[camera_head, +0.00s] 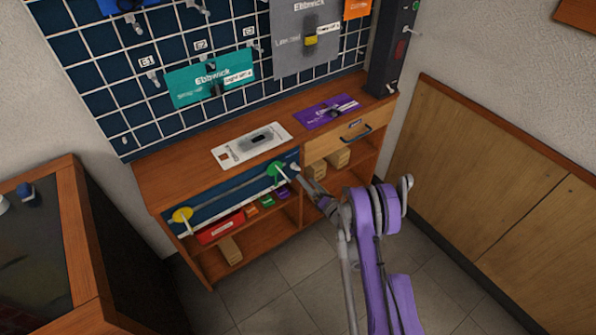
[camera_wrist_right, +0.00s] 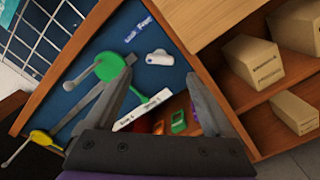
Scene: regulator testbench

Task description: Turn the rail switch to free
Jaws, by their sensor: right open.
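The rail switch (camera_wrist_right: 160,57) is a small white knob on the dark blue front panel, under a blue and white label (camera_wrist_right: 138,30) that reads "Lock" and "Free". I cannot tell for sure which word it points at. In the head view the switch (camera_head: 294,166) is tiny, at the panel's right end. My right gripper (camera_head: 301,173) is at that end of the panel. In the right wrist view its two fingers are apart and empty (camera_wrist_right: 162,85), with the knob beyond them, between their tips in the picture. Contact is not visible. My left gripper is not in view.
A grey rail (camera_head: 230,190) runs from a green lever fitting (camera_head: 277,169) to a yellow one (camera_head: 182,214). The green fitting is close to my left-hand finger in the wrist view.

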